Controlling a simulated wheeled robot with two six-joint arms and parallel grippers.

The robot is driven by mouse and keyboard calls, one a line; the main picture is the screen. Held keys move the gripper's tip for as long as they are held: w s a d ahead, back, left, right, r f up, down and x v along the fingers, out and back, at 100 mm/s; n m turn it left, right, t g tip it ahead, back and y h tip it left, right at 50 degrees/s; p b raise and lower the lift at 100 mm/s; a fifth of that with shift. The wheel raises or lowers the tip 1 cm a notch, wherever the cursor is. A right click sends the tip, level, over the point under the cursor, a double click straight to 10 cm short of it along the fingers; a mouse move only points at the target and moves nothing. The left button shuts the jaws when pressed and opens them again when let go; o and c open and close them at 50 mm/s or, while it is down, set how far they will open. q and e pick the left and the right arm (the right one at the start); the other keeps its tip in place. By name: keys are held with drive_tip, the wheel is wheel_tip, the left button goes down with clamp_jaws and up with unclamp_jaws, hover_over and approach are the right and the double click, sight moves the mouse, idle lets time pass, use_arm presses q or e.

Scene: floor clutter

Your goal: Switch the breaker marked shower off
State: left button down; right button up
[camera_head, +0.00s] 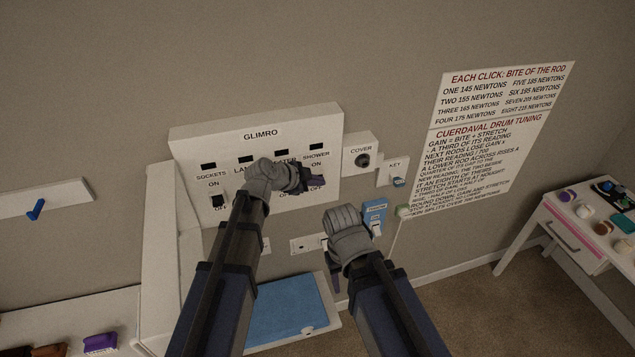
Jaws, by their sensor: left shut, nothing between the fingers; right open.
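A white breaker panel (190,144) marked GLIMRO is on the wall. Its labels include SOCKETS at left and SHOWER (316,156) at right; the middle labels are partly hidden by my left arm. The sockets switch (218,201) shows as a dark lever near its OFF mark. My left gripper (313,182) is shut and empty, in front of the panel just below the SHOWER label. It hides the shower switch, so I cannot tell its position or whether the fingers touch it. My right gripper (334,283) is open, lower and below the panel.
Right of the panel are a COVER box (360,143) with a dark knob and a KEY plate (394,168). Blue and white wall items (375,210) sit near my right wrist. A blue-topped surface (285,308) lies below. A cluttered side table (552,215) stands right.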

use_arm(q)
drive_tip(key=shift+s+f+t+b, duration=0.2)
drive_tip(key=shift+f+t+b, duration=0.15)
drive_tip(key=shift+b, duration=0.2)
drive_tip(key=f+b, duration=0.1)
drive_tip(key=b, duration=0.1)
drive_tip(key=f+m+t+b, duration=0.1)
drive_tip(key=b, duration=0.1)
drive_tip(key=s+f+m+t+b, duration=0.1)
drive_tip(key=b, duration=0.1)
drive_tip(key=shift+d+t, duration=0.25)
idle(0.5)
drive_tip(key=shift+r, duration=0.1)
drive_tip(key=shift+r+p, duration=0.65)
